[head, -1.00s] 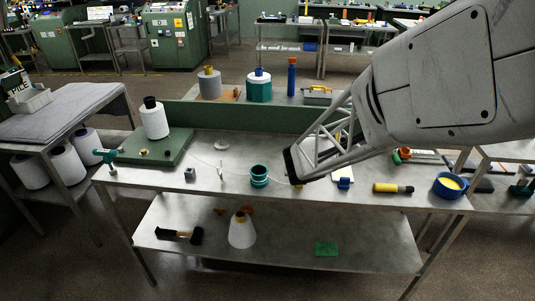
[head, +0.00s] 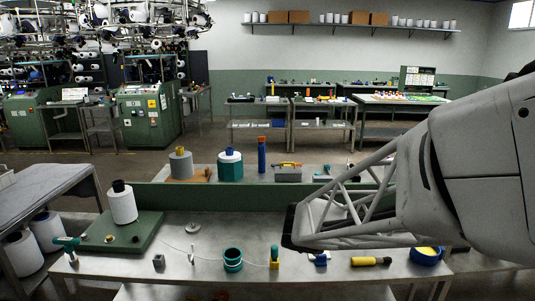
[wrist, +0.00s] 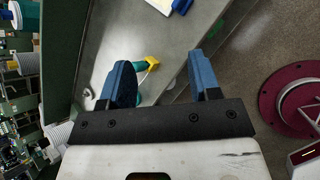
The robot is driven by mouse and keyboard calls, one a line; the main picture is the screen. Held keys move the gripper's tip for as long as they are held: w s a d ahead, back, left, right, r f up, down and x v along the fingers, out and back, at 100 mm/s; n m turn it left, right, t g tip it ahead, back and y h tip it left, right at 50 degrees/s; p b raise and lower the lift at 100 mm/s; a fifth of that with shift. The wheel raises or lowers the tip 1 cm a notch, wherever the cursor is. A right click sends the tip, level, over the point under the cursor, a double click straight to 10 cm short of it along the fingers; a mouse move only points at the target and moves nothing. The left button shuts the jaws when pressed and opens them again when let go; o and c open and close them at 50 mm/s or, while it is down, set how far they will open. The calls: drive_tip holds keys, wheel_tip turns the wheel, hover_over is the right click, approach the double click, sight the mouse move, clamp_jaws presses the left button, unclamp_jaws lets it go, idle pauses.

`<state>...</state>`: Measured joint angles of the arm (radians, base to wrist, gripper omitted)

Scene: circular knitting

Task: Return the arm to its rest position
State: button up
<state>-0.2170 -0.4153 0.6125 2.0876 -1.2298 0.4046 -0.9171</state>
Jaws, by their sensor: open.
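My arm (head: 470,165) comes in from the right in the head view, over the right part of the steel bench (head: 170,281). Its lattice section ends in a dark edge above the bench top. The fingers are not clear there. In the wrist view my gripper (wrist: 160,72) has two blue fingers spread wide apart, with nothing held between them. A yellow and teal item (wrist: 151,64) lies below, showing in the gap between the fingers, apart from them. In the head view that yellow and teal item (head: 274,259) stands on the bench, left of the arm's end.
A white yarn cone (head: 122,205) stands on a green plate (head: 144,229) at the left. A teal ring (head: 233,262), a yellow and black tool (head: 370,261) and a blue roll (head: 428,256) line the front. A green raised edge (head: 230,197) runs behind. Open air lies above the bench.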

drive_tip(key=s+d+r+m+g+h, duration=0.1)
drive_tip(key=s+d+r+m, duration=0.25)
drive_tip(key=s+m, duration=0.25)
drive_tip(key=s+d+r+m+g, duration=0.2)
drive_tip(key=s+d+m, duration=0.2)
drive_tip(key=s+m, duration=0.2)
drive_tip(key=s+r+m+g+y, duration=0.2)
drive_tip(key=s+m+g+y, duration=0.1)
drive_tip(key=s+m, duration=1)
drive_tip(key=s+y, duration=0.1)
drive_tip(key=s, duration=0.3)
drive_tip(key=shift+s+a+r, duration=0.2)
drive_tip(key=shift+a+r, duration=0.05)
drive_tip(key=shift+a, duration=0.15)
